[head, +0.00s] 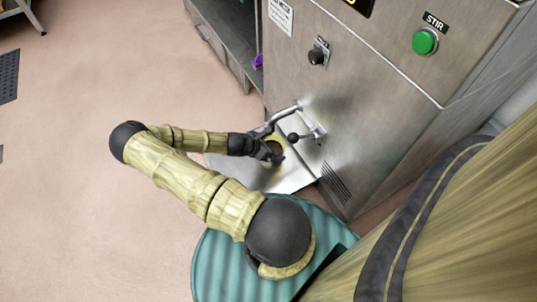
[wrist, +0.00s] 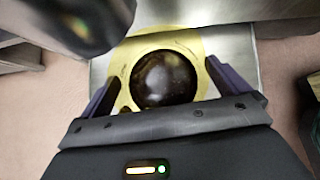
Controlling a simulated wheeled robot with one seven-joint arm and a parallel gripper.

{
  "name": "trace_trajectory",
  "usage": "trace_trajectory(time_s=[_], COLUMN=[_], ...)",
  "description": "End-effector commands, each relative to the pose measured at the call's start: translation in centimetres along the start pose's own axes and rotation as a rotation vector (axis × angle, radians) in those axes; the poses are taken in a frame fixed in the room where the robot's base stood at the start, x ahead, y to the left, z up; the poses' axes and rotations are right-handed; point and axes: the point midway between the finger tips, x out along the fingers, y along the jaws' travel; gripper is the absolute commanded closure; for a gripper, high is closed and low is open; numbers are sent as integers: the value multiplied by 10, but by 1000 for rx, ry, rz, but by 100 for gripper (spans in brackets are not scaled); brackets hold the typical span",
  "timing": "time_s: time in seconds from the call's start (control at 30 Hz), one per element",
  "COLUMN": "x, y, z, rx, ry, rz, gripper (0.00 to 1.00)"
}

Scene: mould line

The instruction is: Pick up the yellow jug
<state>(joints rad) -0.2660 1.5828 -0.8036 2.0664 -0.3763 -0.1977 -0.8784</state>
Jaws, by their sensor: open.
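The yellow jug (head: 275,145) stands on the steel shelf (head: 292,180) at the front of the machine, under its spout, partly hidden by my gripper in the head view. In the wrist view the jug (wrist: 199,47) is seen from above, with a round, glossy dark surface inside its yellow rim. My gripper (head: 268,152) is at the jug. In the wrist view my gripper (wrist: 162,78) is open, with one dark purple finger on each side of the jug. I cannot tell whether either finger touches it.
The curved spout (head: 284,114) and a black-knobbed lever (head: 293,137) stick out close above the jug. The steel machine front carries a black dial (head: 316,57) and a green STIR button (head: 425,41). A purple item (head: 257,62) is by the counter. Open floor lies left.

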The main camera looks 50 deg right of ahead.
Motion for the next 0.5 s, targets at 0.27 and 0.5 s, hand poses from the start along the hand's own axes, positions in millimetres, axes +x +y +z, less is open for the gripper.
trace_trajectory(time_s=[0.27,0.5], x=[-1,-1], y=[0,0], z=[1,0], rx=[0,0], ry=[0,0], rz=[0,0], gripper=[0,6])
